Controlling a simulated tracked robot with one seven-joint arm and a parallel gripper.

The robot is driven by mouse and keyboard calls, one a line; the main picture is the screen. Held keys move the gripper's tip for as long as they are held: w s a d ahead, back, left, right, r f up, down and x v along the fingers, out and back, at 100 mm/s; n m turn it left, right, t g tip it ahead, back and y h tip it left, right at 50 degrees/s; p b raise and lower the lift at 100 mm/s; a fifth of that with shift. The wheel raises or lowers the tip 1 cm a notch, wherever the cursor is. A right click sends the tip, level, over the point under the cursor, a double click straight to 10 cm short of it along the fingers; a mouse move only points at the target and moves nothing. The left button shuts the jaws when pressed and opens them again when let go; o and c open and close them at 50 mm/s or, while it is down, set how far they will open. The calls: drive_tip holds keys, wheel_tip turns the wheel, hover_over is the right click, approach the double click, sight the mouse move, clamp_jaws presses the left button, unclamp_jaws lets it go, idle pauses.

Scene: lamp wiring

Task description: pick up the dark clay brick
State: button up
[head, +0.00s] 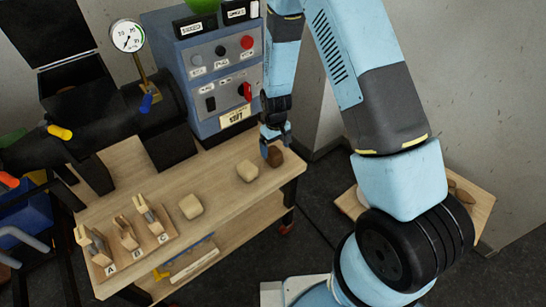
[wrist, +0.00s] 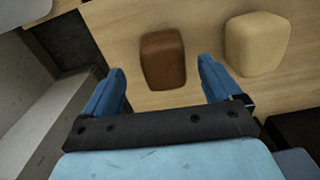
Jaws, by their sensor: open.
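The dark clay brick (wrist: 163,60) is brown with rounded edges and lies on the wooden bench top (head: 225,190). In the wrist view it sits between and just beyond the two blue fingers of my gripper (wrist: 162,88), with a gap on each side. My gripper is open and empty. In the head view my gripper (head: 272,148) is at the bench's right end, and the dark brick (head: 275,157) shows beside its fingertips, partly hidden by them. A pale clay brick (wrist: 257,43) lies to the right of the dark one in the wrist view.
In the head view, the pale brick (head: 247,171) is close left of the dark one, and another pale block (head: 191,206) lies farther left. Wooden clamps on a lettered board (head: 127,240) stand at the bench's left.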

sight(273, 161)
drive_tip(key=shift+w+a+f, duration=0.1)
drive_tip(key=shift+a+f, duration=0.05)
drive_tip(key=shift+f, duration=1.2)
drive_tip(key=shift+a+f, duration=0.15)
drive_tip(key=shift+f, duration=1.15)
drive_tip(key=c, duration=1.5)
